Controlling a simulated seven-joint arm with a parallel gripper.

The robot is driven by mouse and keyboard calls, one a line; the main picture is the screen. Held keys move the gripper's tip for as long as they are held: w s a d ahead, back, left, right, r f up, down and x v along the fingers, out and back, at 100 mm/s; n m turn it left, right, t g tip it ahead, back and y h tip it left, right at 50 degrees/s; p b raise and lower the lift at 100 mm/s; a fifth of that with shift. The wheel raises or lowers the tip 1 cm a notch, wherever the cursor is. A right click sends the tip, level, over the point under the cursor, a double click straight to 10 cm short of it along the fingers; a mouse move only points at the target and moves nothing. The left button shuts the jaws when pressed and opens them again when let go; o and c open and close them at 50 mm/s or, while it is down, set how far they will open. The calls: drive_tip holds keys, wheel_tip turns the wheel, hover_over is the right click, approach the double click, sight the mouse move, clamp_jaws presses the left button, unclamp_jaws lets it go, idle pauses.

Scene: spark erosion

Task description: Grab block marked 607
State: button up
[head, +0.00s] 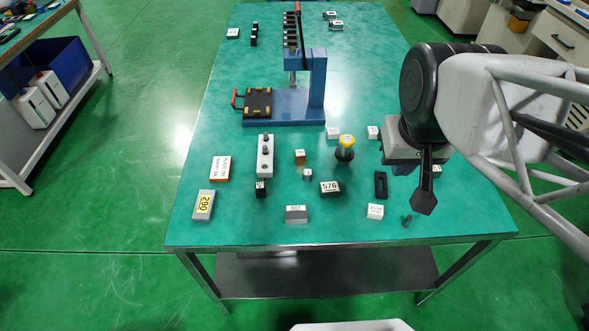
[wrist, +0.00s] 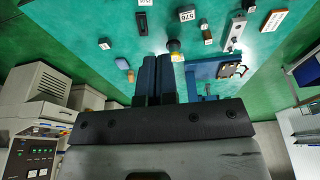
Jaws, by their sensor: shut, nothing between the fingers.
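A grey metal block (head: 296,214) with a small white label lies near the front edge of the green table (head: 250,232) in the head view. The label is small but looks like 607. I cannot make this block out in the wrist view. My gripper (head: 424,203) hangs above the table's right front part, well to the right of the block and apart from it. In the wrist view its fingers (wrist: 158,80) are together with nothing between them.
A block marked 290 (head: 204,205) lies to the left. A yellow-topped knob (head: 345,147) and a blue press (head: 317,82) stand farther back.

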drive_tip(key=o, duration=1.4)
drive_tip(key=n+g, duration=0.3)
drive_tip(key=n, duration=1.5)
hover_over(297, 212)
wheel_tip(297, 212, down, 24)
drive_tip(key=shift+d, duration=0.15)
drive_tip(key=shift+a+f, duration=0.25)
drive_tip(key=shift+f, duration=0.15)
drive_tip(key=shift+f, duration=1.3)
